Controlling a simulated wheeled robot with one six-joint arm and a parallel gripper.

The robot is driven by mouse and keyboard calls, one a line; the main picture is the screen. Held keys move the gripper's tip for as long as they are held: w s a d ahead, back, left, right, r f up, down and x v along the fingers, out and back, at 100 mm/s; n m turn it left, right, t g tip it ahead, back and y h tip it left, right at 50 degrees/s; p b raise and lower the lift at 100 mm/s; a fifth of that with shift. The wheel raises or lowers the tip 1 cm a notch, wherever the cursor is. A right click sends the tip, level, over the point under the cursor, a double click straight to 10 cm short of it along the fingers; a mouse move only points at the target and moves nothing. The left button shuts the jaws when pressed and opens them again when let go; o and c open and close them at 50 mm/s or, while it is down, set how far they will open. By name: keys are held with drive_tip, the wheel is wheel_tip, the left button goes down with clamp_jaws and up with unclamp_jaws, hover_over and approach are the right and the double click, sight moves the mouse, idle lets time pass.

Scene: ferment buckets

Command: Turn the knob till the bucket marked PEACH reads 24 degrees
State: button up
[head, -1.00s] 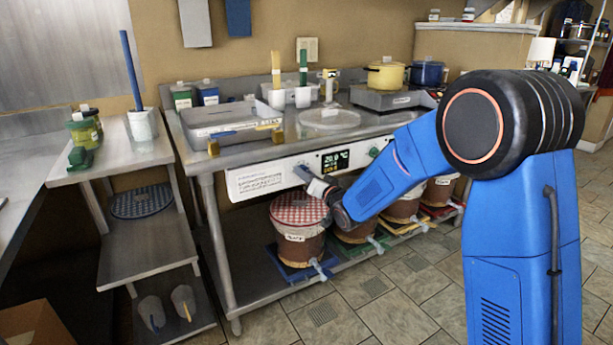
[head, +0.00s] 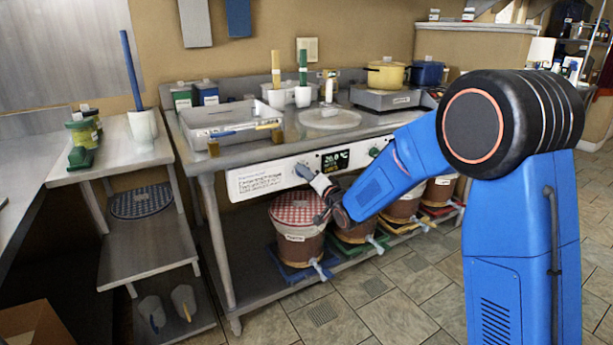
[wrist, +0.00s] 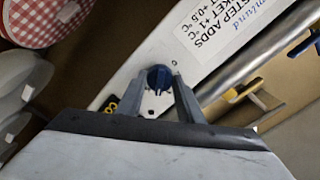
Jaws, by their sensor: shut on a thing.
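The dark blue knob (wrist: 159,78) sits on the white front panel of the steel bench. My gripper (wrist: 161,84) is shut on it, one finger on each side. In the head view my gripper (head: 309,175) meets the panel just left of the display (head: 335,160), which seems to read 20.0 °C; its lower yellow line is too small to read. Below stands a brown bucket (head: 298,250) with a red checked cloth lid on a blue base. Its white label (head: 295,238) is too small to read surely. The knob's pointer direction is unclear.
More buckets (head: 403,208) stand to the right on coloured bases, partly behind my arm. The panel's printed card (wrist: 215,25) mentions a step adding to a bucket, +1 °C and +0.5 °C. A steel side table (head: 95,160) stands left. Tiled floor is free in front.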

drive_tip(key=shift+f, duration=0.2)
drive_tip(key=o, duration=1.1)
drive_tip(key=shift+r, duration=0.1)
drive_tip(key=shift+c, duration=0.2)
drive_tip(key=v, duration=1.7)
drive_tip(key=shift+s+d, duration=0.2)
drive_tip(key=shift+d, duration=0.1)
